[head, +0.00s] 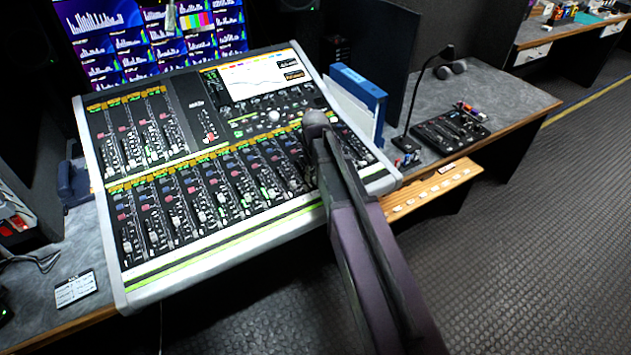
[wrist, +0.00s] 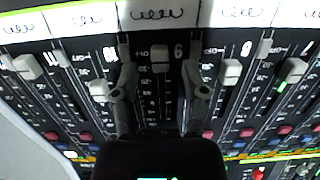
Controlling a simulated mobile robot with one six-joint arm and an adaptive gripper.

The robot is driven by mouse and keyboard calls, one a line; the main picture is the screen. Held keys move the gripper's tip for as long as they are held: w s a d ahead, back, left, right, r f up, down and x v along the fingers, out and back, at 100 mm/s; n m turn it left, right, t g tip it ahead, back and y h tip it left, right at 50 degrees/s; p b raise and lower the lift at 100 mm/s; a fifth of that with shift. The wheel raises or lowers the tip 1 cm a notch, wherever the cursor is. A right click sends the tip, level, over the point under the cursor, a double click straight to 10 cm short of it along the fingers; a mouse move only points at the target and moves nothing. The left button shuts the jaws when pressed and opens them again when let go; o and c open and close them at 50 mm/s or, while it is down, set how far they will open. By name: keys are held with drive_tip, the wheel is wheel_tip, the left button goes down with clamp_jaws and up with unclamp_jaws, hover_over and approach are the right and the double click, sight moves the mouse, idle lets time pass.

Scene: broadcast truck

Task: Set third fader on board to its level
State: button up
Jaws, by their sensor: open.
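The board is a large sloped mixing console (head: 222,238) with a lower row of channel faders. Its fader caps are pale; the third from the left (head: 178,222) shows low in its slot. My gripper hides behind my arm at the console's right side in the head view. In the wrist view my gripper (wrist: 160,82) is open, one finger on each side of a fader strip. That strip's pale cap (wrist: 159,57) lies between and slightly beyond the fingertips. Contact cannot be told. The strip's number looks like an upside-down 9.
Neighbouring caps (wrist: 99,90) and (wrist: 231,71) stand close on either side. A small printed card (head: 76,288) lies on the desk at left. A blue binder (head: 358,92), gooseneck lamp (head: 420,82) and black control panel (head: 451,132) are to the right.

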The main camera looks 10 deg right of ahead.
drive_tip(key=shift+f+b, duration=0.35)
drive_tip(key=shift+f, duration=0.2)
clamp_jaws()
